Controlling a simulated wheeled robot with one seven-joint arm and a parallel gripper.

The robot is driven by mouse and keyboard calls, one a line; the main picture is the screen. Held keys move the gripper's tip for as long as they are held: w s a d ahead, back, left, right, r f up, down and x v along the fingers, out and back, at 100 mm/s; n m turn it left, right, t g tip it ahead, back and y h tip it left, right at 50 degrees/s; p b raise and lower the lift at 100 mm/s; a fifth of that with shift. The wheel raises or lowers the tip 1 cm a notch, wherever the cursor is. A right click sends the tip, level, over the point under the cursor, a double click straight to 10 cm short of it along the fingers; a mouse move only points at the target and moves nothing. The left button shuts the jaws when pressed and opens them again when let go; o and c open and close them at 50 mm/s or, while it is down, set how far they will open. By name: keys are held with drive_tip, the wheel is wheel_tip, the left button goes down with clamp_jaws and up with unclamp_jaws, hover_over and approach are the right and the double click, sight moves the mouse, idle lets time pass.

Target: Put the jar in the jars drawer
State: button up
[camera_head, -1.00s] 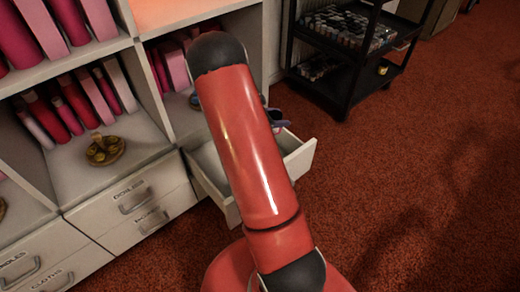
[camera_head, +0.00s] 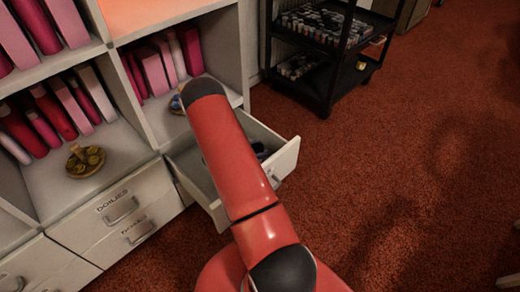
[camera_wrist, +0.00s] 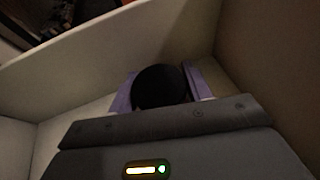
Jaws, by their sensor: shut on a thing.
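An open white drawer (camera_head: 196,170) sticks out of the shelf unit; its label cannot be read from here. My gripper (camera_wrist: 160,88) is down inside the drawer, between its pale walls, which fill the wrist view (camera_wrist: 95,52). Its purple fingers are shut on a dark, round-topped thing, the jar (camera_wrist: 160,86), of which only the black top shows. The jar's lower part is hidden, so I cannot tell whether it touches the drawer floor. In the head view my red arm hides most of the gripper; a small dark part (camera_head: 262,152) shows beside it.
Shut drawers, one labelled DOILIES (camera_head: 120,208), lie left of the open one. Shelves above hold pink and red books (camera_head: 62,108) and a round wooden stand (camera_head: 85,160). A black cart (camera_head: 318,60) stands behind. Red carpet on the right is clear.

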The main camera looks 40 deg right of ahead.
drive_tip(key=o, duration=1)
drive_tip(key=shift+o, duration=0.2)
